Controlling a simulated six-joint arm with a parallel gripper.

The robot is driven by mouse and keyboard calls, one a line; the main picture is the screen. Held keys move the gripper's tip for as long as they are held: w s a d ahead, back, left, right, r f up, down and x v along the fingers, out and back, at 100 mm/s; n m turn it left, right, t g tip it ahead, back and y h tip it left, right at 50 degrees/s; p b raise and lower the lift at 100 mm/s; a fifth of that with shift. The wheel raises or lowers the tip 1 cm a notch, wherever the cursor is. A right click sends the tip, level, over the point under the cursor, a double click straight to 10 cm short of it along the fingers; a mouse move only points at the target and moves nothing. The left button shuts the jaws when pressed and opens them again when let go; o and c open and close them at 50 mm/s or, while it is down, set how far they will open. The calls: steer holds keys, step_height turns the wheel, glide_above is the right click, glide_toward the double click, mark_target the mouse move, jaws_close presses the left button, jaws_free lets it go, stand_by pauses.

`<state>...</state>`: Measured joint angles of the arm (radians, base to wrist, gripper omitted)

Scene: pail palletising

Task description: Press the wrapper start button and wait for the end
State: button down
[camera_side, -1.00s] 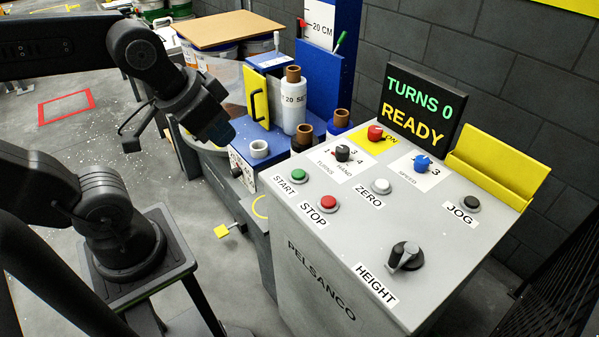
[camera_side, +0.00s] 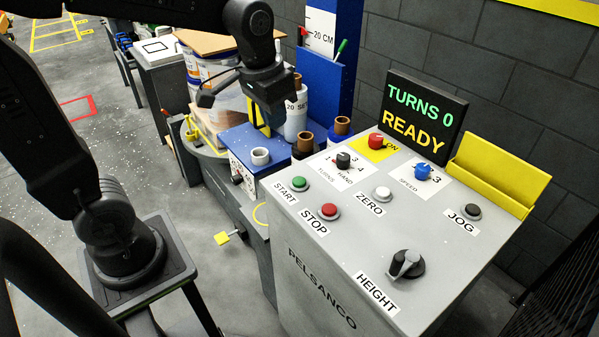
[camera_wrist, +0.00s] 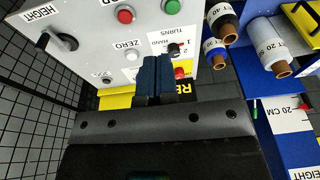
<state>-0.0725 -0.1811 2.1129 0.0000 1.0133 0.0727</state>
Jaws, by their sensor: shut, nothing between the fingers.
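The green START button (camera_side: 300,180) sits at the near left of the grey wrapper panel (camera_side: 340,240), beside the red STOP button (camera_side: 329,210). In the wrist view the green button (camera_wrist: 171,6) is at the top edge. The display (camera_side: 426,114) reads TURNS 0 in green and READY in yellow. My gripper (camera_side: 270,104) is above the blue unit, left of and higher than the START button, apart from it. In the wrist view its blue fingers (camera_wrist: 154,62) are together and empty, pointing toward the panel.
The panel also carries a ZERO button (camera_side: 382,194), a JOG button (camera_side: 472,212), a HEIGHT knob (camera_side: 406,264) and a red knob (camera_side: 376,141) on yellow. Film rolls (camera_side: 296,110) and brown cores (camera_side: 306,140) stand close to my gripper. Pails (camera_side: 215,65) are behind it.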

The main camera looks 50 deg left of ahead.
steer(key=g, duration=0.2)
glide_above(299, 181)
step_height(299, 181, down, 5)
steer(key=shift+w+f, duration=0.1)
steer(key=shift+w, duration=0.05)
step_height(299, 181, down, 14)
steer(key=shift+f, duration=0.1)
stand_by(0.3)
